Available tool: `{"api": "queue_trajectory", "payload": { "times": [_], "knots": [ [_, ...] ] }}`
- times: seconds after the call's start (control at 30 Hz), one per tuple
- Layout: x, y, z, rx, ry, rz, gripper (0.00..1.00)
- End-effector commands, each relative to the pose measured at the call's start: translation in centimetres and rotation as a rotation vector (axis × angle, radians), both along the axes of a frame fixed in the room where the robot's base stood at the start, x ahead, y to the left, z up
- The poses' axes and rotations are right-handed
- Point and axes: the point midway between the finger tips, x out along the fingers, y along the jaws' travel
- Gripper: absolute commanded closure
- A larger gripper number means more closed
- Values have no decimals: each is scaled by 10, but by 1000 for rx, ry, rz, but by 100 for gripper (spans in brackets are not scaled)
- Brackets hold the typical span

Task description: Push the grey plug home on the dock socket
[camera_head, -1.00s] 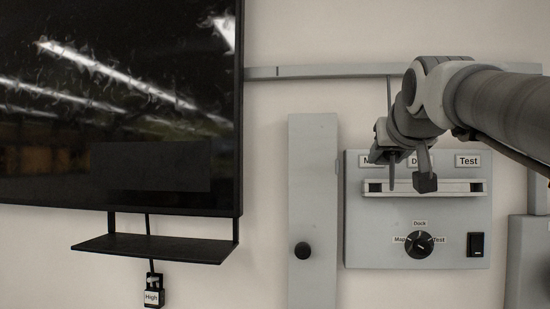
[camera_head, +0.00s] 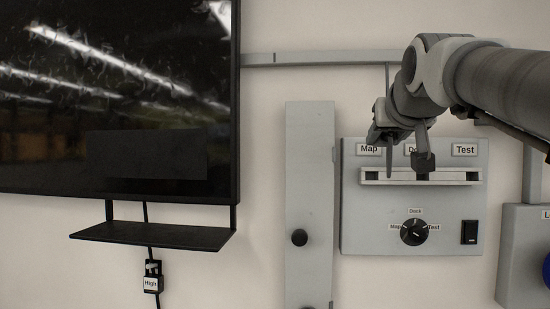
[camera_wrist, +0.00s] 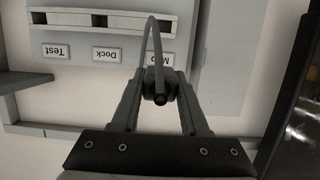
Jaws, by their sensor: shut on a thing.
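My gripper (camera_wrist: 157,98) is shut on the grey plug (camera_wrist: 155,86), whose cable (camera_wrist: 159,50) arcs away from it towards the panel's socket strip. The dock socket (camera_wrist: 99,20) is a dark slot in the middle of the strip, by the "Dock" label (camera_wrist: 106,54). In the wrist view, which is upside down, the plug lies right of this slot, nearer the "Map" side, and apart from it.
The grey panel (camera_head: 360,235) also carries a rotary knob (camera_head: 415,233) and a black rocker switch (camera_head: 469,232). A tall grey plate with a black knob (camera_head: 300,238) stands left of it.

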Motion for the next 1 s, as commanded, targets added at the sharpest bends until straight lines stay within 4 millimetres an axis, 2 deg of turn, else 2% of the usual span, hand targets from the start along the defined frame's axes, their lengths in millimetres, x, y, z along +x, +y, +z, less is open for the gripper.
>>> {"api": "queue_trajectory", "payload": {
  "times": [0.3,0.5,0.63,1.0],
  "knots": [
    [-34,-64,-47,7,22,-11,100],
    [-55,-93,-62,4,13,-5,100],
    [-60,-99,-63,4,8,-2,100],
    [-59,-98,-63,3,8,0,100]
  ]
}}
